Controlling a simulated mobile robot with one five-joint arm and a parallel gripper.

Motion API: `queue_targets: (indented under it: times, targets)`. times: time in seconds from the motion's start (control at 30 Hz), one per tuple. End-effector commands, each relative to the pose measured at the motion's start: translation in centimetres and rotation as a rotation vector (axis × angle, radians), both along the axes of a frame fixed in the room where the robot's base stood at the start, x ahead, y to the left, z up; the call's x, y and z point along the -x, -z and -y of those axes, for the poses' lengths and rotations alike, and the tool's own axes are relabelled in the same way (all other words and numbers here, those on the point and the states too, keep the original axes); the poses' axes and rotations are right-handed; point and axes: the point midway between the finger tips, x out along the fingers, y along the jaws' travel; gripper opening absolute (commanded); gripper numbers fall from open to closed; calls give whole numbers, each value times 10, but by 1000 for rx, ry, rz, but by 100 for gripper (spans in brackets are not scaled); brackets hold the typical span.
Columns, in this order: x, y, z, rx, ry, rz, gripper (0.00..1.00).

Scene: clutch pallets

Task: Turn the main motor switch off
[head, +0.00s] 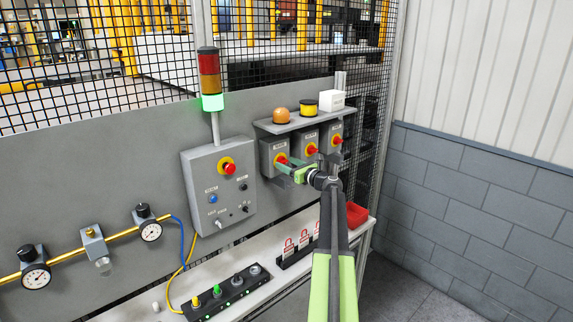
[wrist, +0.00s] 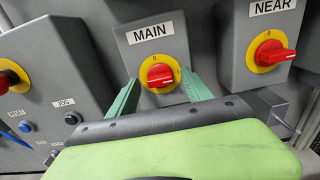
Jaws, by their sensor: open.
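The main motor switch (wrist: 160,75) is a red rotary knob on a yellow disc, on a grey box labelled MAIN. Its handle lies roughly horizontal, and a 0 is marked at the top of the disc. In the head view the main switch (head: 281,160) is the leftmost of three similar switches. My gripper (wrist: 160,88) is open, with one green finger to each side of the knob and slightly below it. No contact with the knob shows. In the head view my gripper (head: 290,169) is just in front of the MAIN box, partly covering it.
The NEAR switch (wrist: 272,55) is close on the right, its handle also horizontal. A control box (head: 220,185) with a red emergency button stands left. A shelf (head: 300,118) with small items is above the switches. Red padlocks (head: 303,240) and a red bin (head: 356,215) are below.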

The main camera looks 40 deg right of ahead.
Motion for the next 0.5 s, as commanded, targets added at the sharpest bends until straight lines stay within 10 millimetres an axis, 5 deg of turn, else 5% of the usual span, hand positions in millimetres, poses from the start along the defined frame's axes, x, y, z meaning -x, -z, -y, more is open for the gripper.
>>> queue_targets:
  times: [0.37, 0.5]
  targets:
    - [-12, 0, 1, 0, 0, 0, 58]
    - [-11, 0, 0, 0, 0, 0, 44]
